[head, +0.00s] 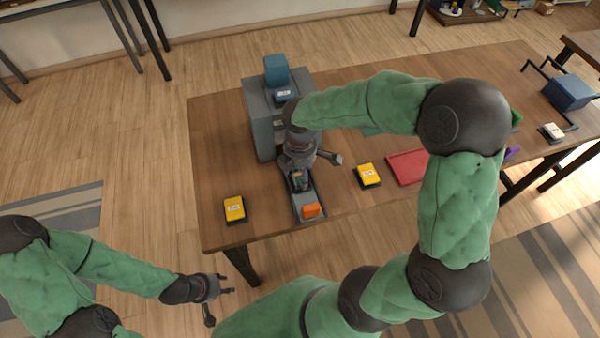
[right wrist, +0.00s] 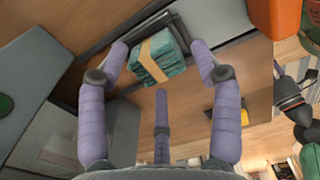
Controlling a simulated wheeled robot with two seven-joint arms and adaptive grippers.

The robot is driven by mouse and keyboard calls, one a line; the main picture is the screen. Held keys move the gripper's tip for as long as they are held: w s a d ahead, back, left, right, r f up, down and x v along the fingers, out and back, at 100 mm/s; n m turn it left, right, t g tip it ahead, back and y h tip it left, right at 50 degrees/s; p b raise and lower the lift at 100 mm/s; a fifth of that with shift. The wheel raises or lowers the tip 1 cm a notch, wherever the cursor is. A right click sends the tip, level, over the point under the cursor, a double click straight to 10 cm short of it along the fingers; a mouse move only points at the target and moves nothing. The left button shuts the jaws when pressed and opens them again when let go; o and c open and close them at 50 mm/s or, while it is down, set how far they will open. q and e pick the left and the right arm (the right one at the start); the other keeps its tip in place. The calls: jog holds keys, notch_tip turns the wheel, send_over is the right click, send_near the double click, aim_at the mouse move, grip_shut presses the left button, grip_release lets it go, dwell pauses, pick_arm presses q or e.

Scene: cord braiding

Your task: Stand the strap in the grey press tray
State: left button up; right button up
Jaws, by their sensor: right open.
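The strap is a teal-green folded bundle with a tan band (right wrist: 157,58). In the head view it shows small and partly covered under my right gripper (head: 299,172). It is at the dark-edged end of the grey press tray (head: 309,199), which lies in front of the grey press (head: 262,125). In the right wrist view the fingers of my right gripper (right wrist: 160,62) are spread on both sides of the strap, with gaps. I cannot tell whether the strap's base is fully seated. My left gripper (head: 222,288) is open and empty, off the table's front edge.
An orange block (head: 311,211) is at the tray's front end. Yellow-topped boxes stand left (head: 235,209) and right (head: 367,175) of the tray. A red tray (head: 406,167) lies further right. The tabletop between the left yellow box and the tray is clear.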

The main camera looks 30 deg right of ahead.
aim_at(300, 175)
notch_tip(300, 175, up, 10)
jog(key=p, duration=0.3)
jog(key=shift+r, duration=0.15)
